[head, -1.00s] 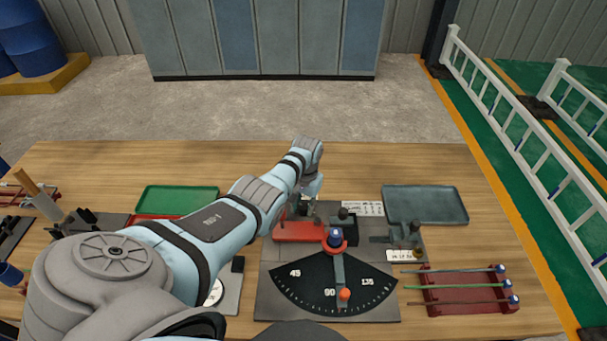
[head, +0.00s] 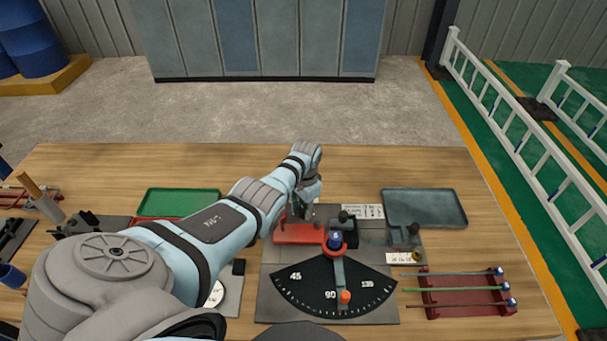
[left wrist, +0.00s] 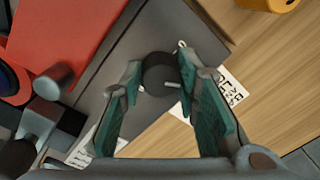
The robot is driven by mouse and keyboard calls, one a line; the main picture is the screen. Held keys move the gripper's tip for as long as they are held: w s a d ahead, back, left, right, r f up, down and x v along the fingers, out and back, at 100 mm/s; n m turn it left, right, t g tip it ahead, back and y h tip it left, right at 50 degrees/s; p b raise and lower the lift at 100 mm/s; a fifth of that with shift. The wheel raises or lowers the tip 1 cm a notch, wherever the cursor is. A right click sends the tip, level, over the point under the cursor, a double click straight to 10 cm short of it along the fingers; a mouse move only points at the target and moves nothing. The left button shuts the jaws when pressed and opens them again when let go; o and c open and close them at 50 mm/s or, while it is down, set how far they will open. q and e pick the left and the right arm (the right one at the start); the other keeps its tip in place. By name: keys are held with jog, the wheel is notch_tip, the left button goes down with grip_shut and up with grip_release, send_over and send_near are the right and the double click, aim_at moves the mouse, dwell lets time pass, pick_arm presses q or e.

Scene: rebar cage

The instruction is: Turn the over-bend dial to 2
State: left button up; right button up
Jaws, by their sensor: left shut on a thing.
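The over-bend dial (left wrist: 158,76) is a small dark round knob with a pale pointer mark, standing on a grey plate in the left wrist view. My left gripper (left wrist: 160,68) has its two green-padded fingers on either side of the knob and is shut on it. White scale cards (left wrist: 232,92) lie beside it, but I cannot read the dial's setting. In the head view my left gripper (head: 309,203) is at the back of the bending station, beside the red block (head: 298,233), and hides the dial. My right gripper is not in view.
The bending station has a black angle plate (head: 310,292) with a lever ending in an orange knob (head: 345,296). A green tray (head: 178,203), a grey tray (head: 425,207) and a red rack with several rods (head: 468,292) stand around it. The back table strip is clear.

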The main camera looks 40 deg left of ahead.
aim_at(304, 211)
pick_arm(q)
jog(key=o, duration=1.2)
jog(key=shift+c, duration=0.2)
jog(key=shift+r, duration=0.1)
notch_tip(304, 211, up, 12)
jog(key=shift+d, duration=0.25)
jog(key=shift+s, duration=0.1)
